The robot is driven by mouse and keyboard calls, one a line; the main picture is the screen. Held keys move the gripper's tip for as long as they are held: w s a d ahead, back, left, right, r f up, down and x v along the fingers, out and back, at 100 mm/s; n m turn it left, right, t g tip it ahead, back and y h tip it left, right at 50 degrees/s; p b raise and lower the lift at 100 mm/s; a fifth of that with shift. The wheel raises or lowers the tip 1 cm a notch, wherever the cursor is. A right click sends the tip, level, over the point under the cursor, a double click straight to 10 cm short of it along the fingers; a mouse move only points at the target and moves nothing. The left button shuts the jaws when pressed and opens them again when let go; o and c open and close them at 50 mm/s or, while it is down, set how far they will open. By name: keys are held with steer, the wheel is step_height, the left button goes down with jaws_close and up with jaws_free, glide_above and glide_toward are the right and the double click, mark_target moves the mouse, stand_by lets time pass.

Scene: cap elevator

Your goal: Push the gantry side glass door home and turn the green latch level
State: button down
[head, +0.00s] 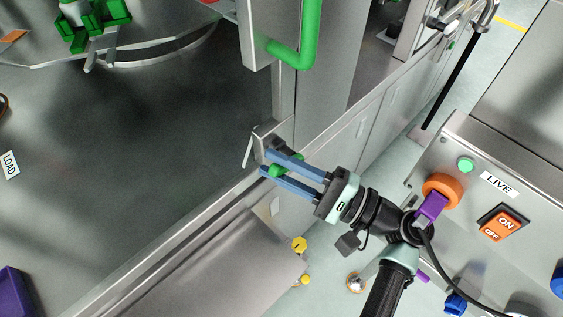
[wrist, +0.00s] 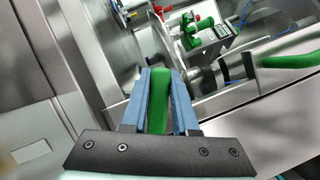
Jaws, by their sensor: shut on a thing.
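The green latch (head: 287,165) is by the metal post at the middle of the head view, at the edge of the dark floor of the enclosure. My gripper (head: 268,160) is shut on it, with one blue finger on each side. In the wrist view the latch (wrist: 159,100) stands as a green bar between the blue fingers (wrist: 160,74). I cannot tell whether the latch is level. A thick green handle (head: 308,40) is on a grey frame above the gripper; it also shows in the wrist view (wrist: 290,60). The glass itself is hard to make out.
A console with an orange ON/OFF switch (head: 499,226), orange ring (head: 442,190) and green button (head: 465,165) is at right, close to my arm. A round table with green clamps (head: 95,22) is upper left. The dark floor is mostly clear.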

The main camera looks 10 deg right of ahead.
steer(key=shift+f+n, duration=0.2)
steer(key=shift+n, duration=0.3)
steer(key=c, duration=0.7)
jaws_free()
steer(key=shift+v, duration=3.75)
steer(key=shift+r, duration=0.1)
